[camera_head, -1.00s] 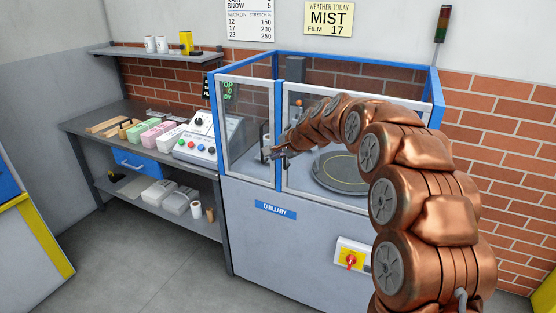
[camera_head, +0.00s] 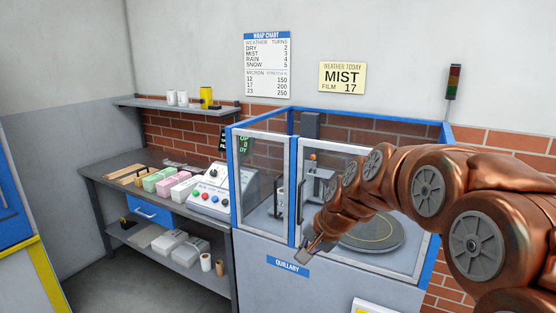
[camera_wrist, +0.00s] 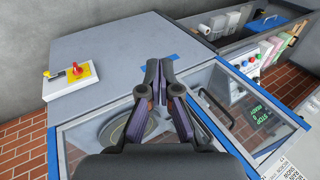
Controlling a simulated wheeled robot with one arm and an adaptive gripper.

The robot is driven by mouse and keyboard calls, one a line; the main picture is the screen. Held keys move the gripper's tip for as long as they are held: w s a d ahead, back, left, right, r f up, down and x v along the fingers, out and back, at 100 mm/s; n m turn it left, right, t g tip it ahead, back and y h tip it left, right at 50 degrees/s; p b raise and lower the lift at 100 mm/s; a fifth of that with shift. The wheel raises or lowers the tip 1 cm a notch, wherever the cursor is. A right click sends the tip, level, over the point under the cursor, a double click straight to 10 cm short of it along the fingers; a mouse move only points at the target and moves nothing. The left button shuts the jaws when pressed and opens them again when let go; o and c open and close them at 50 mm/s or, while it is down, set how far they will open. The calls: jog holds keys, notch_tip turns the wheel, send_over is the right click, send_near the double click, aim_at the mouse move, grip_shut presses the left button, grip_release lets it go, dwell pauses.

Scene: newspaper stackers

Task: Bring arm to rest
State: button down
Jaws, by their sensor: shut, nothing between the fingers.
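My copper-coloured arm reaches in from the right in the head view. My gripper (camera_head: 308,252) is at its end, in front of the blue-framed machine (camera_head: 285,237), near the lower edge of its window and just above the QUILLABY label (camera_head: 287,267). In the wrist view my gripper (camera_wrist: 158,66) has its dark fingertips close together with nothing between them. The machine's front panel (camera_wrist: 115,50) lies beyond the fingertips there. Part of the round turntable (camera_head: 372,235) shows behind my arm. I cannot tell whether the gripper touches the machine.
A grey bench (camera_head: 112,165) on the left holds a control box (camera_head: 212,190) and coloured blocks. A red switch on a yellow plate (camera_wrist: 75,70) shows in the wrist view. The floor at lower left is clear.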

jog(key=s+d+f+n+g+h, duration=0.1)
jog(key=s+d, duration=0.3)
jog(key=s, duration=0.8)
jog(key=s+d+f+n+g+h, duration=0.1)
jog(key=s+d+f+n+g, duration=0.2)
jog(key=s, duration=0.9)
jog(key=s+d+f+n+g+h, duration=0.1)
jog(key=s+d, duration=0.4)
jog(key=s, duration=0.8)
jog(key=shift+f+n+g+h, duration=0.4)
jog(key=shift+f+n+h, duration=0.2)
jog(key=shift+f, duration=0.2)
